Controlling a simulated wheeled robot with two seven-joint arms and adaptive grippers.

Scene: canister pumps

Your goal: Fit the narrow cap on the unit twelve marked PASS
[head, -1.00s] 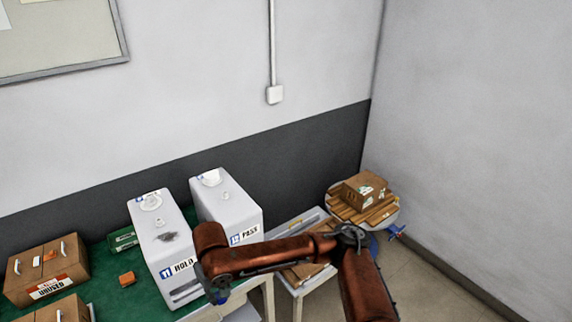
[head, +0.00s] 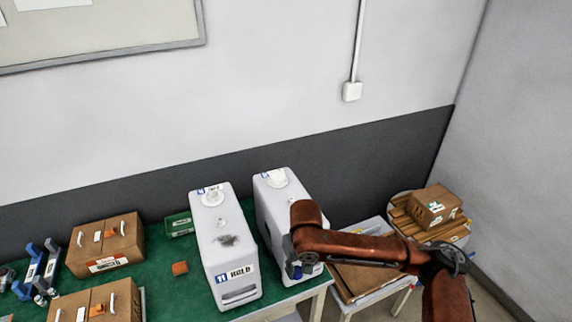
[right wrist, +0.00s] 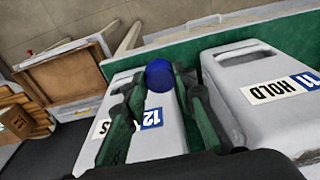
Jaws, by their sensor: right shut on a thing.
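Unit twelve (head: 272,205) is a white canister on the green table, right of unit eleven (head: 225,240), which is marked HOLD. My right arm covers unit twelve's front label in the head view. In the right wrist view, its 12 label (right wrist: 152,119) shows, with the word beside it mostly behind a finger. My right gripper (right wrist: 161,80) is shut on a round blue cap (right wrist: 160,74), held at its fingertips. The cap appears in front of unit twelve in that view; I cannot tell its exact gap from the unit. My left gripper is out of view.
A side table with a shallow brown box (head: 355,282) stands at right, near stacked wood with a carton (head: 434,205). Walls close the back and right.

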